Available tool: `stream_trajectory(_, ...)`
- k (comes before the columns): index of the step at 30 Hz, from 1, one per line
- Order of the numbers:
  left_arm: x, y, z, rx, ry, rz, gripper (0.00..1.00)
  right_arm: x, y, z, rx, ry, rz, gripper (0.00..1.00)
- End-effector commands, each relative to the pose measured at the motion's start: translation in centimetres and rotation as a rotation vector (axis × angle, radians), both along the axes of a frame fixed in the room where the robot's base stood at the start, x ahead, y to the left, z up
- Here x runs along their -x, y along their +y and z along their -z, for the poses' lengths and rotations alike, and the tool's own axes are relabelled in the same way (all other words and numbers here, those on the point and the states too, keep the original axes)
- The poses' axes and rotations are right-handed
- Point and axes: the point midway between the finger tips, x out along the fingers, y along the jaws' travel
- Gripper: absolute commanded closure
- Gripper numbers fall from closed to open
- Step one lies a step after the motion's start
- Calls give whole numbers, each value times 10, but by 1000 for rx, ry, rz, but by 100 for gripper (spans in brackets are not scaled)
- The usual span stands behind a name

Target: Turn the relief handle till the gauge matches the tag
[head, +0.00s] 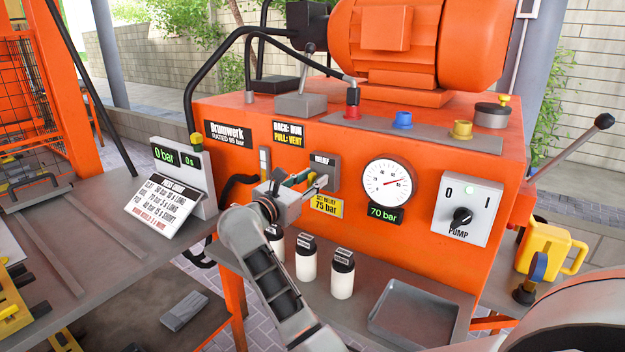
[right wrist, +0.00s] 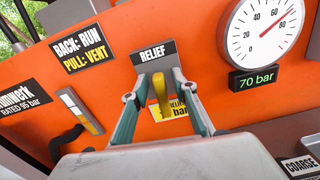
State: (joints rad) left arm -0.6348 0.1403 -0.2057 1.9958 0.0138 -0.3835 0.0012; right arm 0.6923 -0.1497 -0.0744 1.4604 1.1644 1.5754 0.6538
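The relief handle is a yellow lever (right wrist: 161,94) below the RELIEF label on the orange power unit. In the right wrist view my right gripper (right wrist: 158,97) has its fingers apart, one on each side of the lever, with gaps visible. In the head view my right gripper (head: 309,179) is at the grey relief block (head: 325,168) and hides most of the lever. The round gauge (head: 387,183) has a red needle; its readout (head: 385,213) shows 70 bar. The yellow tag (head: 326,206) reads SET RELIEF 75 bar. My left gripper is not in view.
The pump switch (head: 462,215) is right of the gauge, with a green light lit. Several white bottles (head: 342,275) and a grey tray (head: 420,312) stand below. A display (head: 165,156) at left reads 0 bar. A long black-knobbed lever (head: 575,146) sticks out at right.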

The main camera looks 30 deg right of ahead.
Motion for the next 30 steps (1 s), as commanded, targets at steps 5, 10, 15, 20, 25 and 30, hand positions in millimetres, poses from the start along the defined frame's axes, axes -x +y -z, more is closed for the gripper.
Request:
stream_trajectory(5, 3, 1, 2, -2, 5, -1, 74, 0, 0, 0, 0, 0, 0, 100)
stream_trajectory(10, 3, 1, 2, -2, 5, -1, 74, 0, 0, 0, -1, -3, 0, 100)
stream_trajectory(15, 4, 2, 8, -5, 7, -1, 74, 1, -1, 3, -15, -33, 1, 100)
stream_trajectory(20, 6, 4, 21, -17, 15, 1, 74, 1, -1, 8, -44, -102, 1, 100)
stream_trajectory(25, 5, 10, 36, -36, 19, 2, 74, 3, -2, 12, -94, -218, 1, 100)
stream_trajectory(30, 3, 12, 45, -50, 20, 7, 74, 5, -3, 13, -148, -349, 2, 100)
